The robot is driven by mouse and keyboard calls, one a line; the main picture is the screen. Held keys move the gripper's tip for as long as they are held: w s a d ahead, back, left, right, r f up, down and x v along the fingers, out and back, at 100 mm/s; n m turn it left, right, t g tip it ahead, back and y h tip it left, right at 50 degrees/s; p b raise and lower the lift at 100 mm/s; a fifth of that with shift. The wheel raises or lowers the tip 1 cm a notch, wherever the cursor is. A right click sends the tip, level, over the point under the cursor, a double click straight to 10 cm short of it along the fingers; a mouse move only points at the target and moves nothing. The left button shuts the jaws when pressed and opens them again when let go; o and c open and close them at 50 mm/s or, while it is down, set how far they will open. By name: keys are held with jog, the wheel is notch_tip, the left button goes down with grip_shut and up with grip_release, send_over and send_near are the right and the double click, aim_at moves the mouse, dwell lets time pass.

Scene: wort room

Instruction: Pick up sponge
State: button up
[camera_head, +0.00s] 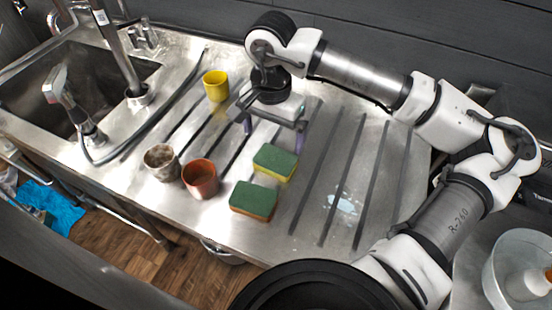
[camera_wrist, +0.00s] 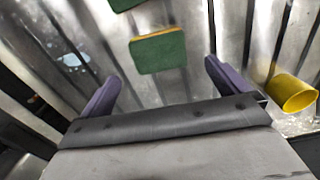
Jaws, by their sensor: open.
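Two sponges lie on the steel drainboard in the head view. One is a green-topped sponge with a yellow base (camera_head: 275,162), nearer my gripper. The other is a green-topped sponge with an orange-brown base (camera_head: 253,199), closer to the counter's front edge. My gripper (camera_head: 276,131) is open and empty above the drainboard, just behind the yellow-based sponge. In the wrist view that sponge (camera_wrist: 158,52) is ahead of and between the purple fingers (camera_wrist: 160,80), apart from them. The other sponge (camera_wrist: 124,3) is cut off at the top edge.
A yellow cup (camera_head: 216,86) stands left of my gripper; it also shows in the wrist view (camera_wrist: 291,93). A grey-brown cup (camera_head: 161,162) and a terracotta cup (camera_head: 200,178) stand left of the sponges. The sink (camera_head: 75,85) is farther left.

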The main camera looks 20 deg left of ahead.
aim_at(275, 158)
jog(key=f+p, duration=0.1)
jog(key=f, duration=0.4)
jog(key=f+p, duration=0.1)
jog(key=f, duration=0.2)
jog(key=shift+w+d+p, duration=0.2)
jog(key=shift+w+p, duration=0.05)
jog(key=shift+p, duration=0.1)
jog(key=c, duration=0.8)
